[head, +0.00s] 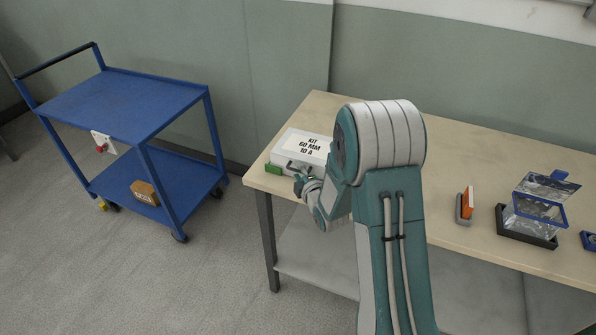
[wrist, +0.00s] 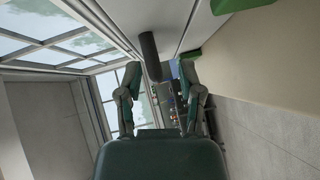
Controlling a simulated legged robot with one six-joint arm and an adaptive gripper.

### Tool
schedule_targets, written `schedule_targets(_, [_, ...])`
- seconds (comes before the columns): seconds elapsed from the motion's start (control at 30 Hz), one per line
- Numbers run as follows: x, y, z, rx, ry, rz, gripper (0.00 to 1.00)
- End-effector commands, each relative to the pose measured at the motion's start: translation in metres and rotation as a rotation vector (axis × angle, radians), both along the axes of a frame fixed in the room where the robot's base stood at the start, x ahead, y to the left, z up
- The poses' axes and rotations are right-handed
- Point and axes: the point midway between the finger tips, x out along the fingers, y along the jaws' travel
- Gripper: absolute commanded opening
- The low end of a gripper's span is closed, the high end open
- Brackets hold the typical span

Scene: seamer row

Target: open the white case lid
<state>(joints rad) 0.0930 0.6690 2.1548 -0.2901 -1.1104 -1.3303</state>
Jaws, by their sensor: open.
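The white case (head: 299,147) sits at the left end of the wooden table, its lid looking shut, with a label reading "KIT 60 MM 10 A" on top. A dark handle (head: 291,166) is on its front side. In the wrist view the case (wrist: 178,22) is a pale surface at the top, and the dark handle bar (wrist: 150,56) stands out from it. My gripper (head: 303,182) is at the front of the case. In the wrist view my gripper (wrist: 159,74) is open, with the handle's end between or just beyond the fingertips; contact is unclear.
The table (head: 460,150) holds an orange item in a grey holder (head: 465,206) and a dark tray (head: 524,226). A blue cart (head: 130,100) stands left.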

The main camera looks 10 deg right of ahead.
Motion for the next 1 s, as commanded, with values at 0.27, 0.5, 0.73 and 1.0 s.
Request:
schedule_targets(0.27, [0.0062,0.0014,-0.0007,0.001,0.0,0.0,0.48])
schedule_targets(0.5, [0.006,0.0012,-0.0007,0.001,0.0,0.0,0.0])
schedule_targets(0.73, [0.006,0.0012,-0.0009,0.002,0.003,0.0,0.0])
schedule_targets(1.0, [0.0068,0.0002,0.0053,0.021,0.03,-0.001,0.0])
